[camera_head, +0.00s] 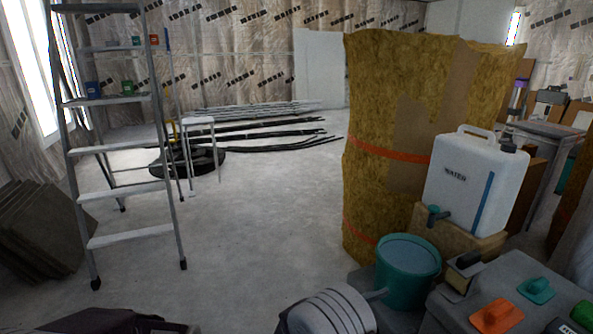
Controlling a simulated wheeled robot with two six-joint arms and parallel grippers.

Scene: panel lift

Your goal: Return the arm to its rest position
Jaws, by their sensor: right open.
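My right gripper (372,295) shows only in part at the bottom centre, where a grey banded rounded shape with a short grey part at its right end is cut by the lower edge. It is open, and I see nothing held in it. It appears in front of and just left of a teal bucket (408,272); I cannot tell whether they touch. My left gripper is not in view. A pale flat panel (320,68) stands upright against the back wall.
A stepladder (120,195) stands at left beside stacked dark boards (40,232). A tall yellow insulation roll (385,110), a white water jug (470,185) and a grey case (505,305) crowd the right. Long dark strips (270,135) lie further back. The middle floor is clear.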

